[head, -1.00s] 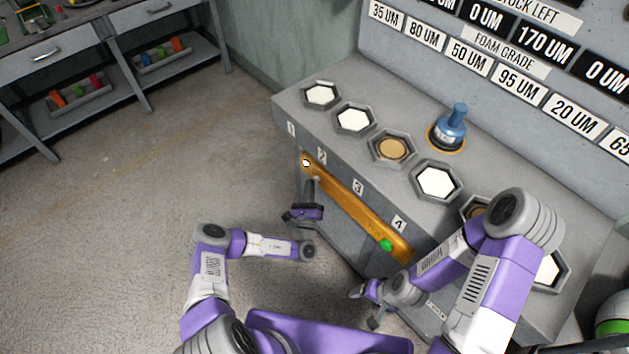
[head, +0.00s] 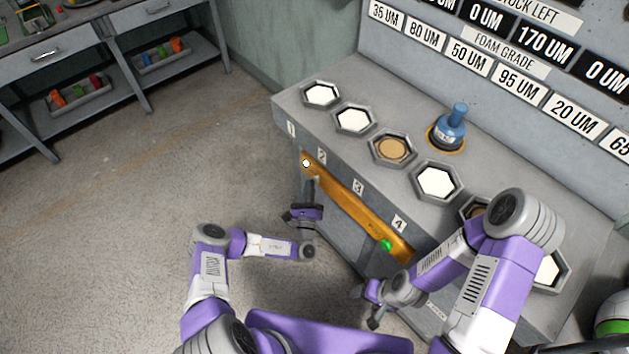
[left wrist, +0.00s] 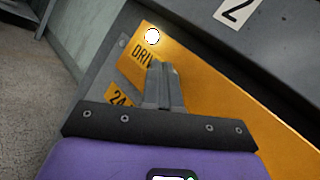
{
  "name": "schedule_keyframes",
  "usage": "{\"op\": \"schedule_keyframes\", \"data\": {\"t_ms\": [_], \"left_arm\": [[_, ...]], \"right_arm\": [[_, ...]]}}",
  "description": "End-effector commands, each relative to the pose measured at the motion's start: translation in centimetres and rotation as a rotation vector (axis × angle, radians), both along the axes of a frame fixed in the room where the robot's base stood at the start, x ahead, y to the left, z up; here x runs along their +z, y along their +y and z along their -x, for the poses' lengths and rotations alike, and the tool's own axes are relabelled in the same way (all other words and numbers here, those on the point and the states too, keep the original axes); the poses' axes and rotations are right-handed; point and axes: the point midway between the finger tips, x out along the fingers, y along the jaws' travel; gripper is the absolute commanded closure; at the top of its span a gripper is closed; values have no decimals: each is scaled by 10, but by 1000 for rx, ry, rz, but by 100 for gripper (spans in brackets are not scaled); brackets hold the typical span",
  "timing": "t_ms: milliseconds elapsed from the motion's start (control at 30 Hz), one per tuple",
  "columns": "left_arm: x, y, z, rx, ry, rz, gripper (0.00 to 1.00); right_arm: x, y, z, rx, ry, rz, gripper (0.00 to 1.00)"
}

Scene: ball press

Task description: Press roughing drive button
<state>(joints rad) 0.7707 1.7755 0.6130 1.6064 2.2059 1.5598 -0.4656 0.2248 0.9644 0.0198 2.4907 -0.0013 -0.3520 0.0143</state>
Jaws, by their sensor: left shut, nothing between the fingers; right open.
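The roughing drive button is a small white round button (head: 306,163) at the left end of the orange panel (head: 346,196) on the bench front. In the left wrist view the button (left wrist: 152,36) looks bright, with lettering starting "DRI" below it. My left gripper (head: 313,181) is shut and empty, its tips just below and right of the button. In the left wrist view the shut fingers (left wrist: 160,72) cover part of the lettering; I cannot tell whether they touch the panel. My right gripper (head: 362,305) is open and low by the bench's front, right of the left one.
A green button (head: 386,245) sits at the panel's right end. Hexagonal wells (head: 354,119) and a blue-handled tool (head: 452,125) are on the bench top. A shelf unit (head: 120,60) stands at the far left. The floor between is clear.

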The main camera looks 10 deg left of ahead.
Motion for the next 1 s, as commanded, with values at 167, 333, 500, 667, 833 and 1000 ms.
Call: {"op": "schedule_keyframes", "data": {"t_ms": [167, 333, 500, 667, 833, 1000], "left_arm": [[0, 0, 0, 0, 0, 0, 100], [0, 0, 0, 0, 0, 0, 100], [0, -3, -4, 0, 0, 1, 100], [0, -6, -7, 0, 1, 0, 100], [0, -6, -8, -1, 0, 0, 100], [1, -6, -7, -2, 1, 0, 100]], "right_arm": [[0, 0, 0, 0, 0, 0, 30], [0, 0, 0, 0, 0, 0, 30], [-1, 0, 0, 0, 0, 0, 30], [-1, 0, 0, 0, 0, 0, 30], [-1, 0, 0, 0, 0, 0, 30], [0, 0, 0, 0, 0, 0, 30]]}}
